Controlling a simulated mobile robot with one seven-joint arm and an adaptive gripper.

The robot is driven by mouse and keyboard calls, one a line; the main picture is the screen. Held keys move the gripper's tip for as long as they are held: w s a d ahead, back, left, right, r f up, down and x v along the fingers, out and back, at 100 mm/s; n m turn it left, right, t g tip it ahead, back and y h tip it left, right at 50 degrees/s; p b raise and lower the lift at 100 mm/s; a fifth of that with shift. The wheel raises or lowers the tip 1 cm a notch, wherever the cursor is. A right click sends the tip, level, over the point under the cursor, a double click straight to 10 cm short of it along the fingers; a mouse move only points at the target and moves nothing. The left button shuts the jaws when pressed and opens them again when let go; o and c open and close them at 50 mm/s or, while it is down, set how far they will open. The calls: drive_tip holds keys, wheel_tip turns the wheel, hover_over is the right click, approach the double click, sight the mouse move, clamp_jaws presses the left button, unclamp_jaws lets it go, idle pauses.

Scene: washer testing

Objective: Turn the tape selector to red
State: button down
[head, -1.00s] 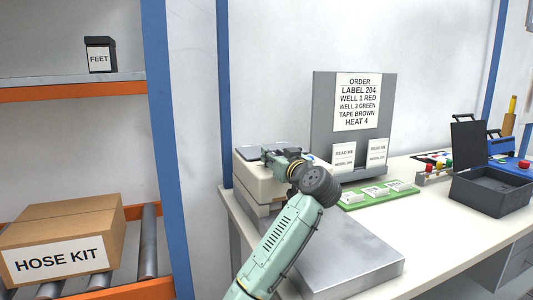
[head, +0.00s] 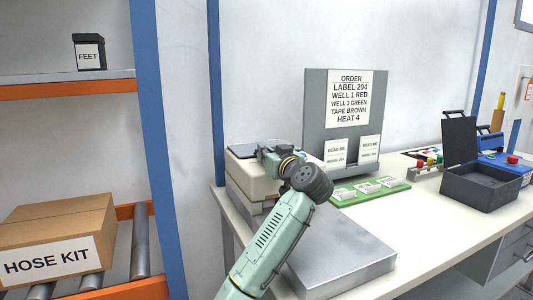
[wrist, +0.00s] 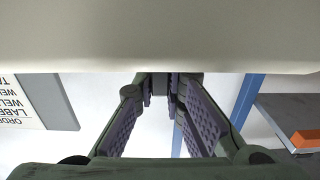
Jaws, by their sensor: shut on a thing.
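A cream box-shaped machine (head: 246,182) with a dark top plate stands at the left end of the bench. My gripper (head: 266,153) is at its upper edge in the head view, and the arm hides part of the machine. In the wrist view, my gripper (wrist: 160,90) has its fingertips shut on a small dark grey knob (wrist: 160,82) beside the machine's cream face (wrist: 160,35). The knob appears to be the tape selector. Its pointer and any colour marks are hidden, so its setting cannot be told.
A grey board (head: 314,110) with an order sheet (head: 348,98) reading "TAPE BROWN" stands behind. A green tray (head: 345,200) with labelled cards, a dark open box (head: 480,190) and a metal plate (head: 340,255) are on the bench. A shelf with a carton (head: 60,235) stands left.

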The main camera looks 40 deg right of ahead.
drive_tip(key=shift+h, duration=0.4)
drive_tip(key=shift+m+g+h, duration=0.4)
drive_tip(key=shift+m+h, duration=0.4)
drive_tip(key=m+g+h+p, duration=0.2)
drive_tip(key=m+h, duration=0.1)
drive_tip(key=h, duration=0.1)
drive_tip(key=shift+w+a+r, duration=0.1)
drive_tip(key=shift+r, duration=0.05)
drive_tip(key=shift+m+g+h+p, duration=1.3)
drive_tip(key=shift+m+g+h, duration=0.75)
drive_tip(key=shift+g, duration=0.35)
drive_tip(key=shift+g+h, duration=0.25)
drive_tip(key=shift+g, duration=0.05)
drive_tip(key=c, duration=1.7)
unclamp_jaws()
drive_tip(key=shift+o, duration=0.2)
